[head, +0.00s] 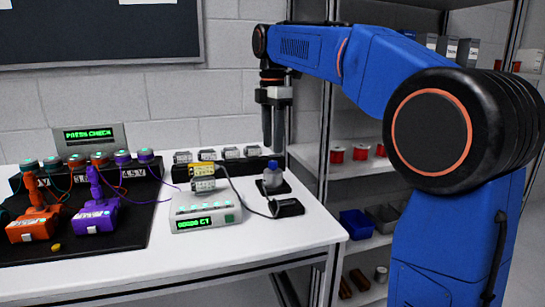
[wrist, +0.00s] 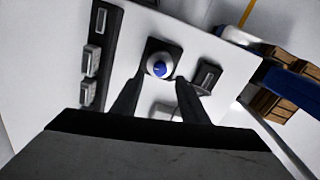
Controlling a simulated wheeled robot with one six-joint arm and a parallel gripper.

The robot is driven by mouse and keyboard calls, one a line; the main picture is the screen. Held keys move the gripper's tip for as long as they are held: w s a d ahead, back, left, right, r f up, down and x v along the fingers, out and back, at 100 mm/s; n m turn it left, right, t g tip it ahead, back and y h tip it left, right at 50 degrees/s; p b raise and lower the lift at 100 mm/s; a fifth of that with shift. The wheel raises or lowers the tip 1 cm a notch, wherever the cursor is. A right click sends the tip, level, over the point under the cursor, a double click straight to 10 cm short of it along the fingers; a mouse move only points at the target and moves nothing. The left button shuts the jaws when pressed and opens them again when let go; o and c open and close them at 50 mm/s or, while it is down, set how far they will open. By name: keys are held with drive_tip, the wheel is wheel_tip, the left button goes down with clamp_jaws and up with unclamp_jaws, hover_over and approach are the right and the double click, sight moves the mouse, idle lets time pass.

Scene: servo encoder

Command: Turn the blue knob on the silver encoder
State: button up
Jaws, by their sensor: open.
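The silver encoder (head: 273,181) stands on a small black base at the right end of the white table, with the blue knob (head: 273,165) on top. In the wrist view the blue knob (wrist: 159,68) shows from above, with the pale encoder body (wrist: 168,61) around it. My gripper (head: 273,150) is above the encoder and points down. In the wrist view its two fingers (wrist: 152,90) are spread, one on each side below the knob in the picture. Nothing is between the fingertips, and they look apart from the knob.
Left of the encoder is a grey counter box (head: 205,210) with a green display, linked by a cable. A black rail with several grey modules (head: 230,153) runs behind. Orange (head: 33,222) and purple (head: 95,215) devices stand on a black mat. Shelves (head: 350,172) stand right.

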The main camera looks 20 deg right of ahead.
sight(273, 161)
drive_tip(key=shift+f, duration=2.6)
clamp_jaws()
